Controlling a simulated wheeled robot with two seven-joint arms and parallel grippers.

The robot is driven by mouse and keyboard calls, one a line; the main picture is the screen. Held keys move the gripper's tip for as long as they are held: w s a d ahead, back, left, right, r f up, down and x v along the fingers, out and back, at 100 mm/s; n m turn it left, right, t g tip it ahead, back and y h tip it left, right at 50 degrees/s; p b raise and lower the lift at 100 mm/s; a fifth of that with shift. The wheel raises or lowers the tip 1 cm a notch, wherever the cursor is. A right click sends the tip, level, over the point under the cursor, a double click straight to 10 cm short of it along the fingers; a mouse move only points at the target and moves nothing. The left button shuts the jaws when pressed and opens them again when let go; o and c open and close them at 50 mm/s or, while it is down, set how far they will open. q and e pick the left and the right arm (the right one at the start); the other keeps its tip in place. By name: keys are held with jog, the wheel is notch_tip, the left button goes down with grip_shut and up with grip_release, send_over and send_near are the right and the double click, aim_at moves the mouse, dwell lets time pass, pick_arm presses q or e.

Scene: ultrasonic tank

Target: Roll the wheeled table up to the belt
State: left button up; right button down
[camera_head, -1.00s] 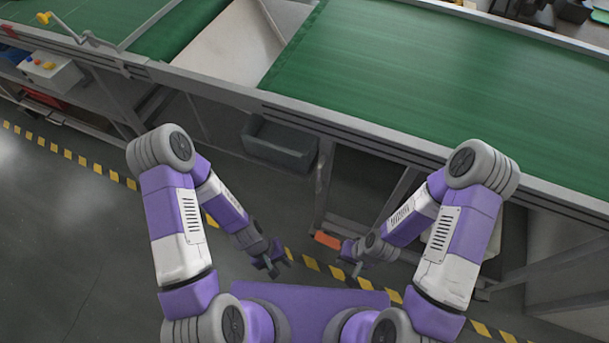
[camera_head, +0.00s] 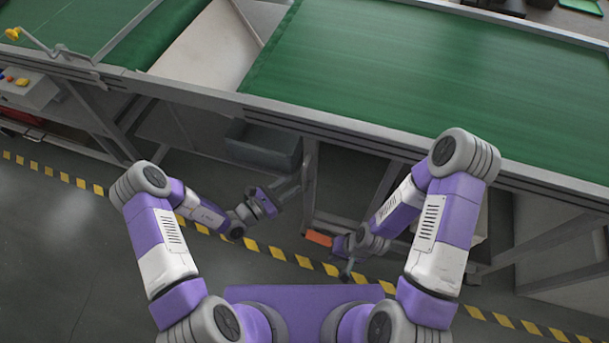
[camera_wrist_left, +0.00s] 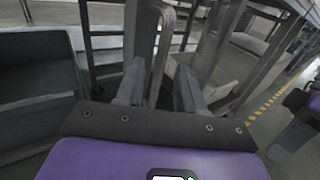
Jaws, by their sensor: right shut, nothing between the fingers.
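The green belt (camera_head: 430,80) runs across the top of the head view in a grey metal frame. I cannot make out a wheeled table for certain in either view. My left gripper (camera_head: 288,187) is raised in front of the belt frame, just below the grey bin, pointing up and right. In the left wrist view its fingers (camera_wrist_left: 160,90) stand apart; a narrow bar shows beyond the gap, at a depth I cannot judge. My right gripper (camera_head: 347,272) is shut and empty, low in front of the frame.
A grey bin (camera_head: 263,145) sits under the belt. A small orange block (camera_head: 318,238) is by the frame's foot. A control box (camera_head: 25,88) with coloured buttons is at the far left. Yellow-black tape (camera_head: 305,262) crosses the floor; the floor at lower left is clear.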

aim_at(304, 176)
pick_arm(q)
jog(key=b+x, duration=0.1)
jog(key=x, duration=0.5)
jog(key=shift+d, duration=0.2)
jog(key=shift+c, duration=0.2)
grip_shut()
